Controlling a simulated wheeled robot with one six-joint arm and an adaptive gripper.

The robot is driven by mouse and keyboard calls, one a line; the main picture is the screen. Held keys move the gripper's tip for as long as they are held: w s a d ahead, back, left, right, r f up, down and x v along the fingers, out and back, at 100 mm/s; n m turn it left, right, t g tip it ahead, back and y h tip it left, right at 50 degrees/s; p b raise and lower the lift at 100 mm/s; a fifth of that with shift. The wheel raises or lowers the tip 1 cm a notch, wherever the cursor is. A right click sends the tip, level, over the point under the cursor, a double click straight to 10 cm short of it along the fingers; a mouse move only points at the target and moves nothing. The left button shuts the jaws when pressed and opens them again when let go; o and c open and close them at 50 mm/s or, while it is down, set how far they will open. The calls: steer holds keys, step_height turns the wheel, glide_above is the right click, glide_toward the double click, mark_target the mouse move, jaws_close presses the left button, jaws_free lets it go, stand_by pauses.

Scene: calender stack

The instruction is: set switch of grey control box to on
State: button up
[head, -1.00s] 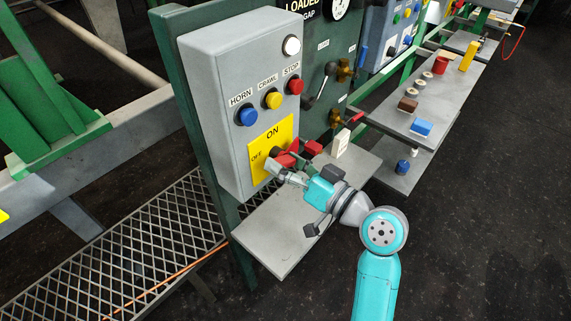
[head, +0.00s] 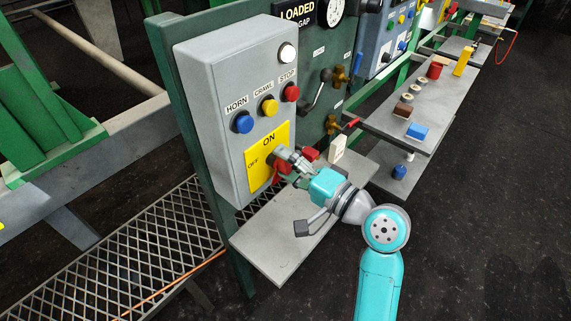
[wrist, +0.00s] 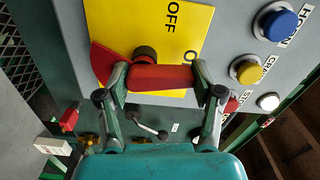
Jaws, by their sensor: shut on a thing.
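The grey control box (head: 222,92) stands on a green panel and has a yellow plate (head: 258,177) marked OFF at left and ON at top. The switch on the plate has a red handle (head: 279,173) and a dark round hub (wrist: 145,54). My gripper (head: 286,160) is at the plate's right side and partly covers the switch in the head view. In the wrist view, the fingers of my gripper (wrist: 163,88) are shut on the red handle (wrist: 160,78), one at each side. I cannot tell exactly which mark the handle points to.
Horn, crawl and stop buttons (head: 268,105) and a white lamp (head: 287,53) are above the plate. A grey shelf (head: 275,245) lies below my gripper, with a white block (head: 338,150) at its back. Black-handled levers (head: 322,88) are to the right.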

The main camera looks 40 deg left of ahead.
steer(key=shift+w+m, duration=0.2)
steer(key=shift+m, duration=0.8)
steer(key=o, duration=1.1)
steer(key=shift+o, duration=0.2)
steer(key=shift+d, duration=0.15)
steer(key=d, duration=1.1)
steer(key=shift+s+d, duration=0.4)
steer(key=shift+s, duration=0.05)
steer(key=shift+f, duration=0.1)
